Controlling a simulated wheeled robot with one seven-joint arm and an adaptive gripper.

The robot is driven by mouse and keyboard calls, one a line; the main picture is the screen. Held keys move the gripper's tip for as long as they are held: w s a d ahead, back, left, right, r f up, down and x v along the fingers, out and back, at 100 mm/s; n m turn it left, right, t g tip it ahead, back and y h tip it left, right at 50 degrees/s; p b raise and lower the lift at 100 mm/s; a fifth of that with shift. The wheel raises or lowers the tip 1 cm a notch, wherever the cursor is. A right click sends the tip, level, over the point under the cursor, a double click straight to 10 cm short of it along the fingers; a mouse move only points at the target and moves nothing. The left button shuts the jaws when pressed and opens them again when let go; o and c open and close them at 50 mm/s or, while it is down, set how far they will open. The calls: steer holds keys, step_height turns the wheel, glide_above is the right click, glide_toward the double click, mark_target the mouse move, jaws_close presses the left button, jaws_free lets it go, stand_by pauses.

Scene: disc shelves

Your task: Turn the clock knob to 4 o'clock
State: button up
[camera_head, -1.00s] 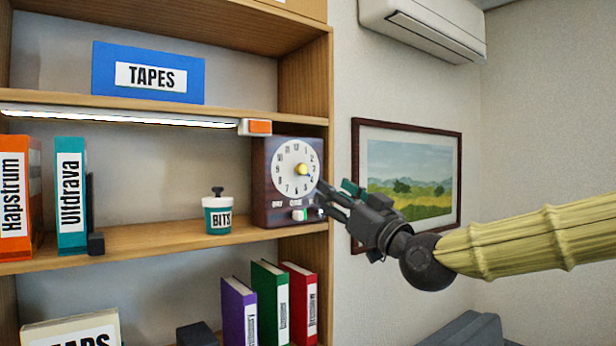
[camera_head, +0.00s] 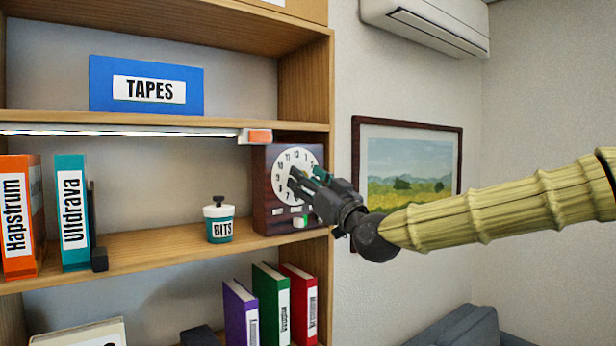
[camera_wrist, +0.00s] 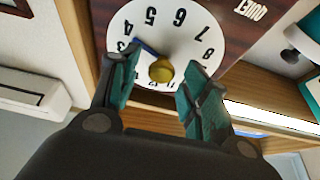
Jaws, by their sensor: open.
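The clock (camera_head: 262,190) is a dark brown box with a white numbered dial (camera_head: 288,160), on the middle shelf at its right end. In the wrist view the dial (camera_wrist: 178,40) appears upside down. The yellow knob (camera_wrist: 161,71) is at its centre, with a dark blue hand (camera_wrist: 146,48) pointing to about 3 to 4. My gripper (camera_head: 306,178) is in front of the dial and hides the knob in the head view. In the wrist view my gripper (camera_wrist: 160,66) is open, with one green finger pad on each side of the knob; contact cannot be told.
A teal BITS jar (camera_head: 219,225) stands left of the clock. A light bar (camera_head: 120,131) with an orange end (camera_head: 259,136) is just above. Books (camera_head: 268,300) stand on the shelf below. A framed picture (camera_head: 412,170) hangs on the wall at right.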

steer(key=shift+c, duration=0.4)
steer(key=c, duration=0.9)
steer(key=shift+f+m+b, duration=0.1)
steer(key=shift+m+b, duration=0.4)
steer(key=shift+b, duration=0.2)
steer(key=shift+m+t+h+b, duration=0.3)
steer(key=shift+m+h+b, duration=0.1)
steer(key=shift+m+h, duration=0.1)
steer(key=o, duration=1)
